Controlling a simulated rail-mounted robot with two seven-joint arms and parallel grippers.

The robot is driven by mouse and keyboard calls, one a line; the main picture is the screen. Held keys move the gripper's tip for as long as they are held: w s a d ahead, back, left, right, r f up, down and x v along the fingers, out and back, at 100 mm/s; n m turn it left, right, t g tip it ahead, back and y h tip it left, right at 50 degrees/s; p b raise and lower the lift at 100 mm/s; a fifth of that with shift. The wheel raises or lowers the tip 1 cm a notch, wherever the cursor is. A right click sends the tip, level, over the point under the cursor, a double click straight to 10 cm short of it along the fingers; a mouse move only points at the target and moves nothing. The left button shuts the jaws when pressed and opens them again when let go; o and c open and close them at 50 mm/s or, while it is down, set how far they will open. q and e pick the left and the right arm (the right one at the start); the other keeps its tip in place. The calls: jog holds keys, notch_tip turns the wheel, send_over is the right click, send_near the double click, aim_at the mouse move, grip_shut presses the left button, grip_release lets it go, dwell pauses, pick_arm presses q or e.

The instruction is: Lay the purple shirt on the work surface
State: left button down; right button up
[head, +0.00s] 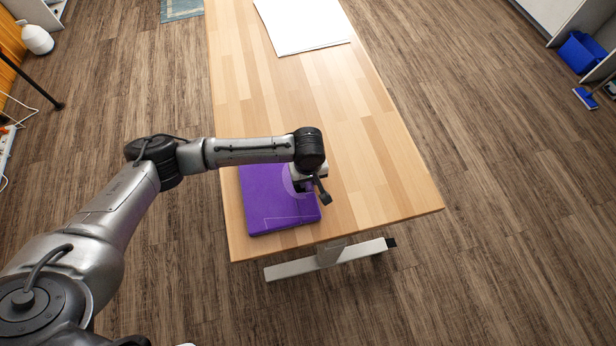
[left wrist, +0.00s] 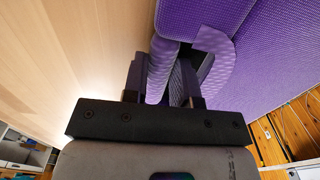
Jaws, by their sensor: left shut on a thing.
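The purple shirt (head: 265,205) is a flat, folded square at the near left end of the wooden work surface (head: 345,170) in the head view. It appears to rest on the surface. My left gripper (head: 308,188) is over the shirt's right side. In the left wrist view the gripper (left wrist: 175,80) is shut on a fold of the purple cloth (left wrist: 260,60), with the fold bulging between the fingers. The fingertips are partly hidden by the cloth. My right gripper is not in view.
A white sheet (head: 300,22) lies at the far end of the work surface. The middle and right of the surface are bare. A white table foot (head: 330,258) shows below the near edge. A blue bin (head: 582,52) stands far right on the floor.

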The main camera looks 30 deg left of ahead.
pick_arm(q)
jog(key=c, duration=0.9)
grip_release()
notch_tip(320, 180, up, 12)
jog(key=b, duration=0.1)
